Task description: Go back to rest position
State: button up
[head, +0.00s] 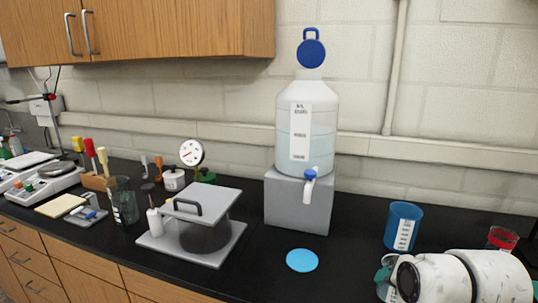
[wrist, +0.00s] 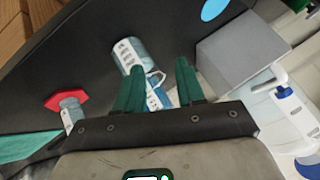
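My gripper (head: 384,275) shows only in part at the lower right of the head view, as teal pieces beside my white arm, which hides the rest. In the wrist view my gripper (wrist: 160,64) has two green fingers spread apart. A labelled container with a blue rim (wrist: 154,77) shows in the gap between them; I see no clear grip on it. A blue beaker with a white label (head: 404,226) stands upright on the black bench just behind my gripper.
A large carboy (head: 322,116) with a blue tap stands on a grey block (head: 286,207). A blue disc (head: 302,260) lies in front. A red-topped vessel (head: 502,239) is at the right, near my arm. A lidded grey apparatus (head: 208,201) stands left. Black bench (head: 350,240) is bare between disc and beaker.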

jog(key=s+d+f+n+g+h, duration=0.1)
jog(key=s+d+f+n+g, duration=0.2)
jog(key=s+f, duration=1.15)
jog(key=s+f+n+g, duration=0.1)
jog(key=s+f+g, duration=0.1)
jog(key=s+f, duration=0.4)
jog(key=s+f+n+g, duration=0.2)
jog(key=s+f, duration=0.3)
jog(key=s, duration=0.8)
jog(key=shift+f, duration=0.4)
